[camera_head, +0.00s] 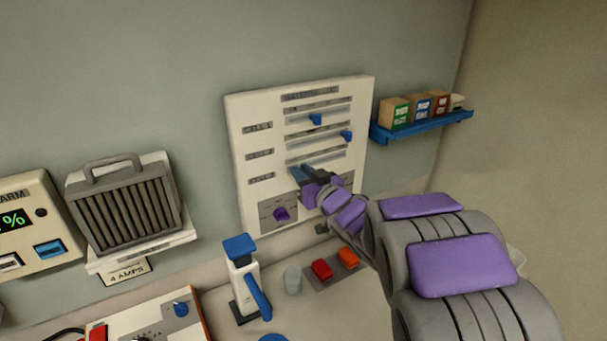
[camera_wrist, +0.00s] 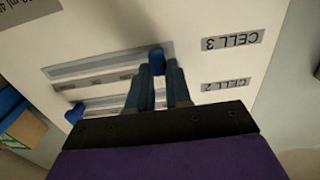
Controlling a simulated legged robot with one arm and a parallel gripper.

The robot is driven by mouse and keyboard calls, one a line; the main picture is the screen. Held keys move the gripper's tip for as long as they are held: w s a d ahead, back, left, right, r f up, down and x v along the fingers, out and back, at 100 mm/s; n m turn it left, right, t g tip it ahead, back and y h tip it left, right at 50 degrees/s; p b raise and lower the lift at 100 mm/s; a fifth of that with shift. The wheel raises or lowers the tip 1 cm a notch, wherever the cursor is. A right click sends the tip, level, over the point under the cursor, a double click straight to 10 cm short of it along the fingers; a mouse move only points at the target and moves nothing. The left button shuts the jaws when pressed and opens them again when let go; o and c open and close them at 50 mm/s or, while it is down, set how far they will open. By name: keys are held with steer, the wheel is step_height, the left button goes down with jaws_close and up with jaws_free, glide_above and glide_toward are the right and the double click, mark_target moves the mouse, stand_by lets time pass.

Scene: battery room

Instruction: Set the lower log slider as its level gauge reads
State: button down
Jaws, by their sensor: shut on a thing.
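The white log panel (camera_head: 240,130) hangs on the wall with three slider slots, one above another. The upper slider's blue knob (camera_head: 316,120) is near mid-slot, and the middle slider's blue knob (camera_head: 347,137) is near the right end. My gripper (camera_head: 308,172) covers most of the lower slot. In the wrist view, turned upside down, my gripper (camera_wrist: 157,85) is shut on the lower slider's blue knob (camera_wrist: 157,60), near the slot end beside the CELL 3 label (camera_wrist: 232,41). The middle knob (camera_wrist: 75,112) shows at left. I cannot make out a level gauge.
A blue shelf (camera_head: 425,126) with several boxes is at right. Below stand a white-and-blue device (camera_head: 243,280), a grey cup (camera_head: 292,279) and red and orange blocks (camera_head: 322,269). A ribbed grey unit (camera_head: 125,207) is at left.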

steer(key=w+d+p, duration=0.2)
steer(key=d+p, duration=0.1)
steer(key=shift+w+d+r+p, duration=0.15)
steer(key=shift+w+d+p, duration=0.05)
steer(key=shift+d+p, duration=0.1)
steer(key=shift+w+d, duration=0.25)
steer(key=shift+d, duration=0.1)
steer(key=shift+f, duration=0.2)
steer(key=shift+s+a, duration=0.1)
steer(key=shift+a, duration=0.05)
steer(key=c, duration=1)
jaws_free()
steer(key=shift+c, duration=0.2)
steer(key=shift+d, duration=0.2)
